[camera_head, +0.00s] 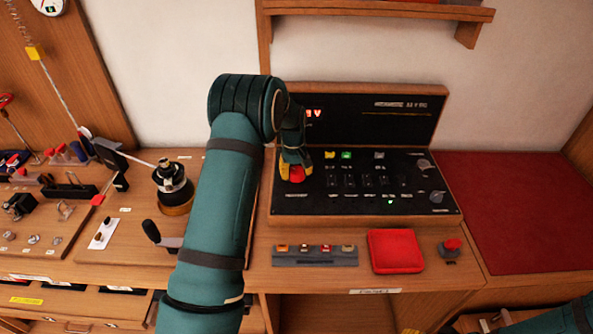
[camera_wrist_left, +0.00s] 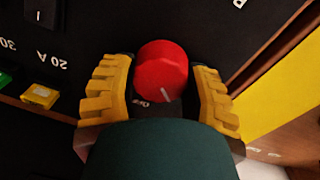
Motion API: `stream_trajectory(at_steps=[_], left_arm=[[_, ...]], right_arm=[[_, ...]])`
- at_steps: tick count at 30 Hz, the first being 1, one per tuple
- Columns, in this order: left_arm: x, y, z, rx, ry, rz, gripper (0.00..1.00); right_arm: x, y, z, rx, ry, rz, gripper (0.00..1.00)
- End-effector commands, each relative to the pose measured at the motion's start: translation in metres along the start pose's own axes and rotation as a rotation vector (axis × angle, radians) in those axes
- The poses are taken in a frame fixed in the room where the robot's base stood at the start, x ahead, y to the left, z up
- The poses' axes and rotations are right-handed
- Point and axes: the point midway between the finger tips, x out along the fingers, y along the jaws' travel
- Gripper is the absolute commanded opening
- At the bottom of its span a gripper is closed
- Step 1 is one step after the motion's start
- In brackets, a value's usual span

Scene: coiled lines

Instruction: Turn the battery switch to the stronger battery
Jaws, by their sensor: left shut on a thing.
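The battery switch is a red round knob (camera_head: 297,174) on the left of the black panel (camera_head: 340,207). In the left wrist view the knob (camera_wrist_left: 161,68) has a white line near its lower edge, with a small label, seemingly OFF, just below it. A letter B shows on the panel at the top right of that view. My left gripper (camera_head: 294,170) reaches down onto the knob. Its yellow fingers (camera_wrist_left: 155,90) stand on both sides of it, shut on it. The red display (camera_head: 314,113) shows a V; its digits are partly hidden by my gripper.
Several black switches (camera_head: 368,181) and two grey knobs (camera_head: 437,197) sit on the panel right of my gripper. A red pad (camera_head: 396,251) and a fuse strip (camera_head: 315,255) lie in front. A black winch (camera_head: 173,185) stands left of my arm. The red mat (camera_head: 520,215) is bare.

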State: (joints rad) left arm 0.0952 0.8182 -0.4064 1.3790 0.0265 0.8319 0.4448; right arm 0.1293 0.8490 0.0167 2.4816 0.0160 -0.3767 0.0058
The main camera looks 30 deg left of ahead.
Motion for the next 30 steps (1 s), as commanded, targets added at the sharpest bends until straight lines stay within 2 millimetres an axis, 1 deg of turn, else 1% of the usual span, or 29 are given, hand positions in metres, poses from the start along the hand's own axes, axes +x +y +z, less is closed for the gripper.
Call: stream_trajectory(at_steps=[6,12,28,29,30], left_arm=[[-0.0003,-0.0011,-0.0003,-0.118,0.008,-0.001,0.13],[-0.0001,-0.0015,-0.0003,-0.176,0.012,-0.001,0.13],[0.0004,-0.0021,-0.0001,-0.198,0.012,-0.002,0.13],[0.0005,-0.0021,0.0000,-0.198,0.011,-0.002,0.58],[0.0005,-0.0021,0.0000,-0.198,0.011,-0.002,0.72]], right_arm=[[-0.0028,-0.0009,-0.0002,0.000,0.000,-0.001,0.47],[-0.0038,-0.0012,-0.0003,0.000,0.000,-0.001,0.47],[-0.0040,-0.0013,-0.0004,0.000,0.000,-0.001,0.47],[-0.0040,-0.0013,-0.0004,0.000,0.000,-0.001,0.47],[-0.0040,-0.0012,-0.0004,0.000,0.000,-0.001,0.47]])
